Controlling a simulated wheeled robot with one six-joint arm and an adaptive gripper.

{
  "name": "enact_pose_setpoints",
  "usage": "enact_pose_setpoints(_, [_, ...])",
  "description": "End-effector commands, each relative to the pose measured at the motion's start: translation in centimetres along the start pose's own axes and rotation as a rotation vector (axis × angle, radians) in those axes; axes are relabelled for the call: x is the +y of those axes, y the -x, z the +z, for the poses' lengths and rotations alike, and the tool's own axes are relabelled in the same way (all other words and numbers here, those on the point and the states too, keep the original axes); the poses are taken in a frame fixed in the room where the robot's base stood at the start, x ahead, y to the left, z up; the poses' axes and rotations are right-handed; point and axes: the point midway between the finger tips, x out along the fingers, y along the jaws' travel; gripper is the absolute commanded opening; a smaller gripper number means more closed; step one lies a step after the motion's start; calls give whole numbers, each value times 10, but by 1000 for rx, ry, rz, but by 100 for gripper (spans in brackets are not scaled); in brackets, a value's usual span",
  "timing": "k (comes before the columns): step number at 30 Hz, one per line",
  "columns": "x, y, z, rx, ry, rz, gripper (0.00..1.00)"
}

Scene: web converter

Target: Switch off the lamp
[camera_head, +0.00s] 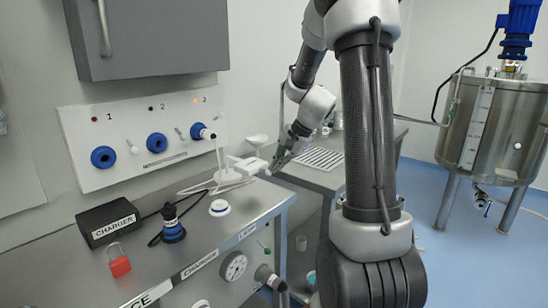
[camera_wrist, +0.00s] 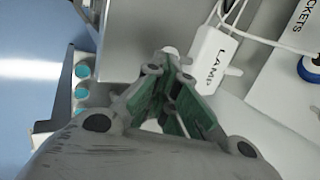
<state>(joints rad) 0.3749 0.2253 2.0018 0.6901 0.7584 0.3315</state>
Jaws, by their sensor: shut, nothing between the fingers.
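A white box labelled LAMP (camera_wrist: 208,58) with a white cable lies on the bench; it also shows in the head view (camera_head: 249,166). A small pale knob (camera_wrist: 170,51) shows just beyond my fingertips in the wrist view; I cannot tell whether they touch it. A thin white stand with a flat base (camera_head: 226,176) is left of the box in the head view and may be the lamp. My gripper (camera_head: 271,169) is shut and empty, close to the box's right side; it also shows in the wrist view (camera_wrist: 174,68). Whether the lamp is lit cannot be seen.
The bench (camera_head: 215,247) carries a black charger box (camera_head: 107,222), a red padlock (camera_head: 119,262) and a black-and-blue plug (camera_head: 172,225). A socket panel (camera_head: 150,170) is on the wall below a grey cabinet (camera_head: 150,38). A steel tank (camera_head: 495,125) stands at right.

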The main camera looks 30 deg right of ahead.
Motion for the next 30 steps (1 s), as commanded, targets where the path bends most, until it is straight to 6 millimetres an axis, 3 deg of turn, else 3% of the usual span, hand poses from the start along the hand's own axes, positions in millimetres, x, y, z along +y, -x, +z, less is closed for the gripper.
enact_pose_setpoints(13, [8,-7,-1,-1,0,1,0])
enact_pose_setpoints(30, [1,6,2,-2,0,2,0])
